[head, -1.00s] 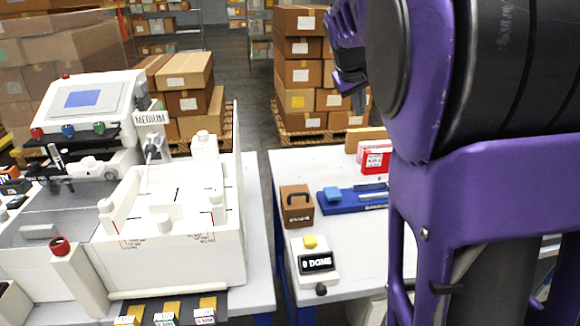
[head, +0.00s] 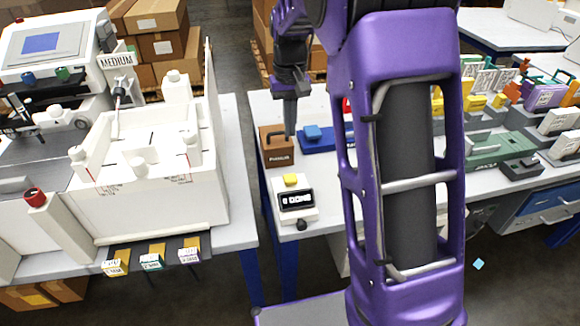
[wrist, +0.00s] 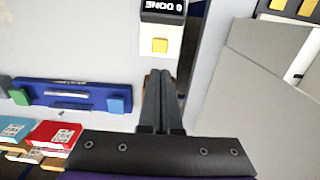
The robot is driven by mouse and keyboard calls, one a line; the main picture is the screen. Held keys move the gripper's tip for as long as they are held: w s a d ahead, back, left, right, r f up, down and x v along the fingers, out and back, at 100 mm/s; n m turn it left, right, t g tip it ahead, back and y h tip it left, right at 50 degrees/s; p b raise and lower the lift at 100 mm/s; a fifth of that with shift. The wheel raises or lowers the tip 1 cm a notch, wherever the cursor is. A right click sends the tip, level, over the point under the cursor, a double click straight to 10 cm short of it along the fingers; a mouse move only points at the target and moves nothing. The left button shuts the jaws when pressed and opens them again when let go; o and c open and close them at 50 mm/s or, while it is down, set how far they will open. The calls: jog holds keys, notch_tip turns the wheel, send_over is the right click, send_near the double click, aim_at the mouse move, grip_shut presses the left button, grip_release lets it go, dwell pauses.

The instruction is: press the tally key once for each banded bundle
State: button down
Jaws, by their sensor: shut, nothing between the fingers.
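The tally counter (head: 297,214) is a white box with a yellow key (head: 291,180) and a black display that seems to read "0 DONE". It stands on the right table near its left edge. In the wrist view the yellow key (wrist: 160,45) lies ahead of the fingertips, apart from them. My gripper (head: 290,132) is shut and empty, pointing down beside a brown handled block (head: 275,150), behind the counter. Three gold-topped, labelled packs (head: 117,262) (head: 152,257) (head: 190,249) lie on a dark ledge in front of the plotter; I cannot tell whether they are banded.
The white plotter (head: 150,205) fills the left table, its wall rising near the gap between tables. A blue tray (head: 318,144) lies behind the counter and right of the brown block. My arm hides part of the right table. Colourful items crowd its far right.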

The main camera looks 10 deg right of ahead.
aim_at(290, 179)
notch_tip(290, 179, down, 14)
jog(key=shift+r+b, duration=0.1)
jog(key=shift+b, duration=0.95)
notch_tip(290, 179, down, 2)
jog(key=shift+f+b, duration=0.1)
jog(key=shift+b, duration=0.4)
jog(key=shift+s+f, duration=0.2)
jog(key=shift+s, duration=0.1)
jog(key=shift+r, duration=0.1)
notch_tip(290, 179, up, 15)
jog(key=p, duration=0.4)
jog(key=shift+w, duration=0.35)
jog(key=shift+r, duration=0.1)
dwell(1.2)
